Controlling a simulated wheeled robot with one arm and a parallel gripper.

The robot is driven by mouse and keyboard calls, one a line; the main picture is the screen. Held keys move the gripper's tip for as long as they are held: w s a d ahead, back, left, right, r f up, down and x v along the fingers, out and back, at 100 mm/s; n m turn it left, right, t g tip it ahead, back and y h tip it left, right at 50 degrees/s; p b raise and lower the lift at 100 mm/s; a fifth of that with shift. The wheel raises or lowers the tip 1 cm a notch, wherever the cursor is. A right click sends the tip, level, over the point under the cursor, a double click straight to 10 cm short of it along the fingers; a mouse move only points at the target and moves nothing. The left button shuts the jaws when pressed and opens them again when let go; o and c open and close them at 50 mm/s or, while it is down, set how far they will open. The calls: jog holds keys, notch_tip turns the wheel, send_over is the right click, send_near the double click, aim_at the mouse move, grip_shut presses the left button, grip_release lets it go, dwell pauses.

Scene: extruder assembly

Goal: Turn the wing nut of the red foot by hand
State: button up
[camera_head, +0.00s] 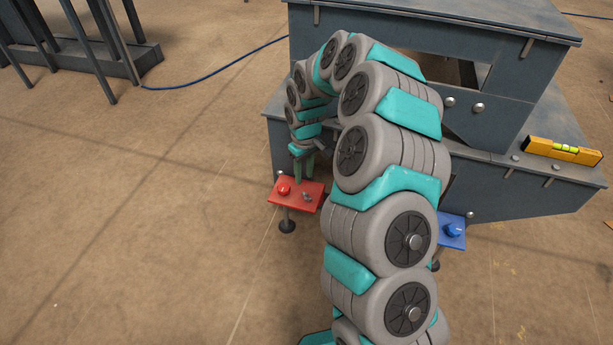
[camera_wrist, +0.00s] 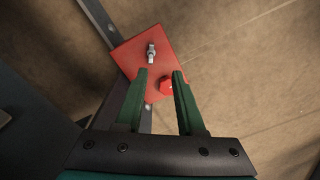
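The red foot (camera_head: 297,203) is a red plate on a stem with a dark round pad, at the lower left corner of the grey machine frame. Its small metallic wing nut (camera_head: 307,197) sits on top, right of a red knob (camera_head: 283,189). In the wrist view the wing nut (camera_wrist: 151,53) stands on the red plate (camera_wrist: 133,55), beyond my fingertips, and the red knob (camera_wrist: 166,88) shows between the fingers. My gripper (camera_head: 304,178) points down above the plate. Its green fingers (camera_wrist: 159,74) are apart with nothing gripped. I cannot tell the exact height above the plate.
The grey machine frame (camera_head: 500,190) stands close behind and right of the foot. A blue foot (camera_head: 452,240) is at its right, partly behind my arm. A yellow level (camera_head: 563,150) lies on the frame. The floor (camera_head: 130,220) at left is open, with a blue cable (camera_head: 205,73).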

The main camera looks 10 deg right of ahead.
aim_at(307, 195)
jog(key=f, duration=0.1)
jog(key=w+d+f, duration=0.1)
jog(key=shift+w+f, duration=0.1)
jog(key=shift+f, duration=0.2)
jog(key=shift+f+b, duration=0.9)
jog(key=shift+f, duration=2.95)
grip_shut()
